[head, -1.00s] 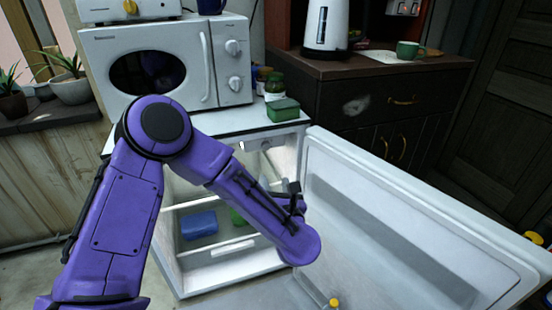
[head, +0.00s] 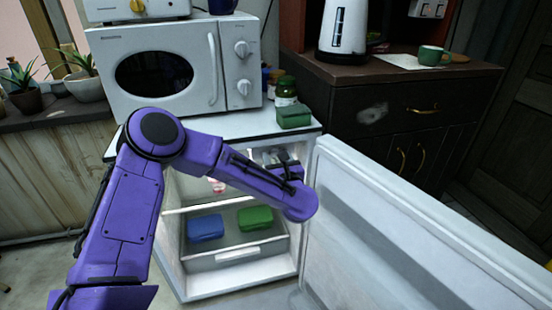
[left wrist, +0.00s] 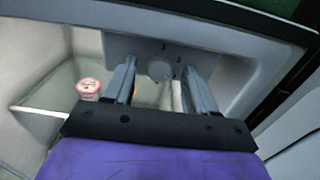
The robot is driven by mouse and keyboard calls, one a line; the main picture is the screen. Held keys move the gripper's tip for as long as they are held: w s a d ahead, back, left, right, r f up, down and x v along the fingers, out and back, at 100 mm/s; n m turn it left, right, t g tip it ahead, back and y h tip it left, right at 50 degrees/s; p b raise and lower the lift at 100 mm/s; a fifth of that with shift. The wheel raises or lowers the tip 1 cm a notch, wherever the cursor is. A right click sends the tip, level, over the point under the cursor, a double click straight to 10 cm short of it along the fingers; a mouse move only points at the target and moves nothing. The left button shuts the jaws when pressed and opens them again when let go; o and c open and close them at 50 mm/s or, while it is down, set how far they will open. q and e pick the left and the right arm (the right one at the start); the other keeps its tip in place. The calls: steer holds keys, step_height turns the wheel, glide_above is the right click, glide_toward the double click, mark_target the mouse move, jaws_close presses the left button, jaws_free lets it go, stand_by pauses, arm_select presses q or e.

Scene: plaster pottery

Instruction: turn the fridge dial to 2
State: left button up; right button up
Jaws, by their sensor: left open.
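My left gripper (left wrist: 157,62) is open, with one finger on each side of the dial in that view. I cannot tell whether the fingers touch it. In the head view my purple left arm reaches into the upper fridge and partly hides the panel. My right gripper is not in view.
The open fridge door (head: 400,220) stands to the right of my arm. A drawer below holds a blue box (head: 205,228) and a green box (head: 255,218). A pink-lidded jar (left wrist: 89,88) stands inside, left of my fingers. A microwave (head: 175,70) stands on top.

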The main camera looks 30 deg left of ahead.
arm_select(q)
jaws_close()
steer(key=c, duration=1)
jaws_free()
steer(key=shift+f+b, duration=0.2)
steer(key=shift+b, duration=0.4)
steer(key=shift+c, duration=0.2)
steer(key=n+b, duration=1)
steer(key=b, duration=0.8)
steer(key=shift+f, duration=0.2)
steer(key=shift+r+n+b, duration=0.35)
steer(key=shift+n+b, duration=0.55)
steer(key=shift+b, duration=0.55)
jaws_close()
steer(key=o, duration=1)
jaws_free()
